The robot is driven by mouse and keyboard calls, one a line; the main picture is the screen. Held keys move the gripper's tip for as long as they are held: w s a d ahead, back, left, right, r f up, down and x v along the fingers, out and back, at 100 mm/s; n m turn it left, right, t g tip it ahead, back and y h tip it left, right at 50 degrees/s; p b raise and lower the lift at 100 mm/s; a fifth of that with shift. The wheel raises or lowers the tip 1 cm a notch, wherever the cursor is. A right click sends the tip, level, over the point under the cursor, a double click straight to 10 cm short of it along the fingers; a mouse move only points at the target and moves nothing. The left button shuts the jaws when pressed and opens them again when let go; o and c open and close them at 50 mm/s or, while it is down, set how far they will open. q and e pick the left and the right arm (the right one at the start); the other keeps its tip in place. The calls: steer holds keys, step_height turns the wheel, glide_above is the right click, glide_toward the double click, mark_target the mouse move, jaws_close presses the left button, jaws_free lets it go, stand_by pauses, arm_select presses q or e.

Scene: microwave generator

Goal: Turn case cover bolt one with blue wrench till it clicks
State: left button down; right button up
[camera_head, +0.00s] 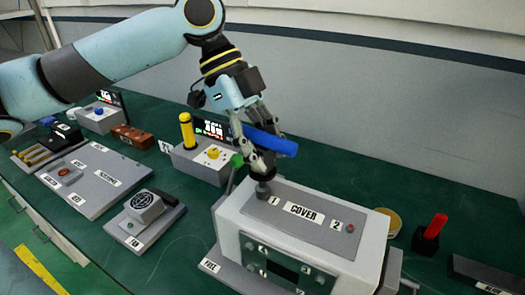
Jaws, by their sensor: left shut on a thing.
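My left gripper (259,152) is shut on the blue wrench, above the case. The wrench's blue handle (275,142) sticks out to the right of the fingers. A dark socket-like end (263,187) shows below the fingers, at the number 1 mark on the case cover (303,214). It seems to sit over bolt one, which is hidden. I cannot tell whether it is fully seated. Bolt two (350,228) shows as a small reddish spot beside the number 2. The grey-white case (300,245) stands upright on the bench. My right gripper is not in view.
A yellow-handled tool (187,131) stands by a grey box with a display (212,128), left of the gripper. A red-handled tool (431,236) stands right of the case. A small fan unit (145,208) and a labelled grey board (95,178) lie left on the green bench.

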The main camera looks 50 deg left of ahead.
arm_select(q)
steer(key=shift+f+m+g+b, duration=0.1)
steer(key=shift+m+g+b, duration=0.4)
steer(key=shift+m+b, duration=0.55)
steer(key=shift+m+g+b, duration=0.35)
steer(key=shift+m+g, duration=0.05)
steer(key=shift+m, duration=0.25)
steer(key=shift+r+n+t+p, duration=0.2)
steer(key=shift+n+t+p, duration=0.3)
steer(key=shift+p, duration=0.45)
steer(key=shift+n+t+p, duration=0.6)
steer(key=shift+n+p, duration=0.9)
steer(key=shift+p, duration=0.3)
steer(key=shift+n, duration=0.3)
steer(key=shift+f, duration=0.1)
